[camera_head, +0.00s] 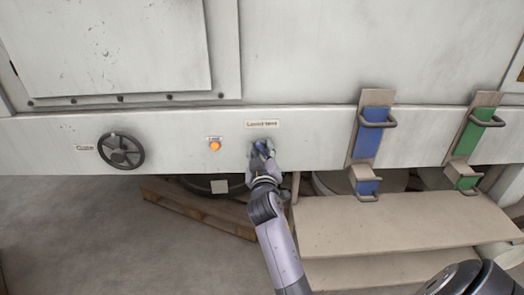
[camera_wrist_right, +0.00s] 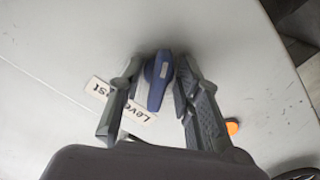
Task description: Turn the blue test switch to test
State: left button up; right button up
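The blue test switch (camera_wrist_right: 158,80) is a small blue knob on a paler grey collar, on the pale machine panel. In the head view my right gripper (camera_head: 262,150) is at the panel just below the switch's label (camera_head: 262,124) and mostly hides the switch. In the wrist view my right gripper (camera_wrist_right: 158,70) has one finger on each side of the knob, around it. Narrow pale strips show between the knob and the fingers, so it looks open, though contact is hard to judge. The label's writing is partly covered there. My left gripper is not in view.
An orange button (camera_head: 215,146) sits left of the switch; it also shows in the wrist view (camera_wrist_right: 232,127). Farther left is a black handwheel (camera_head: 121,150). Blue (camera_head: 368,135) and green (camera_head: 472,135) handled parts stand at right, above a beige step (camera_head: 400,222). A pallet (camera_head: 195,206) lies below.

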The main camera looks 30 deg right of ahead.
aim_at(261, 115)
notch_tip(261, 115, up, 10)
jog(key=shift+r, duration=0.1)
jog(key=shift+s+r, duration=0.15)
jog(key=shift+s, duration=0.05)
jog(key=shift+w+f, duration=0.25)
jog(key=shift+s+a+f, duration=0.1)
dwell(0.3)
